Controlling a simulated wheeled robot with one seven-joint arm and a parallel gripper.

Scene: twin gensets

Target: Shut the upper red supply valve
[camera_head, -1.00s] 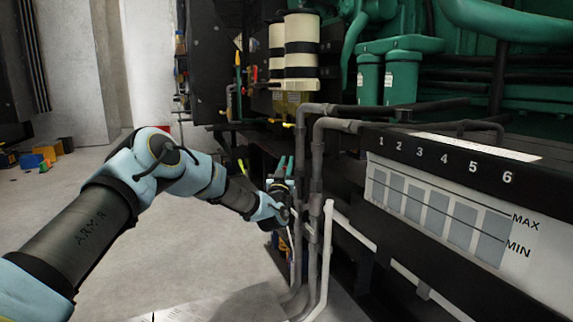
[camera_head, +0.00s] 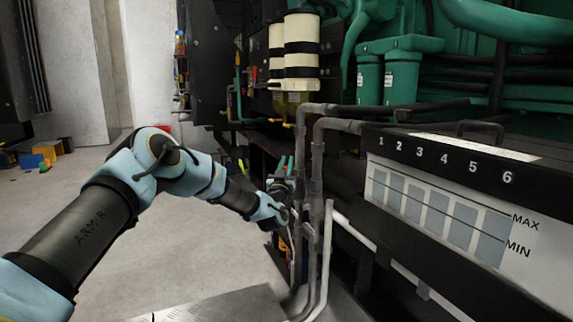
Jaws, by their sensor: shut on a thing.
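My gripper (camera_head: 284,212) is at the end of the pale blue and black arm, low in the middle of the head view, beside the dark vertical pipes (camera_head: 317,180).
Cream cylinders (camera_head: 301,45) and green canisters (camera_head: 402,77) stand above and behind. A numbered black-and-white battery box (camera_head: 440,190) fills the right side. A pale pipe (camera_head: 326,260) rises near my gripper.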

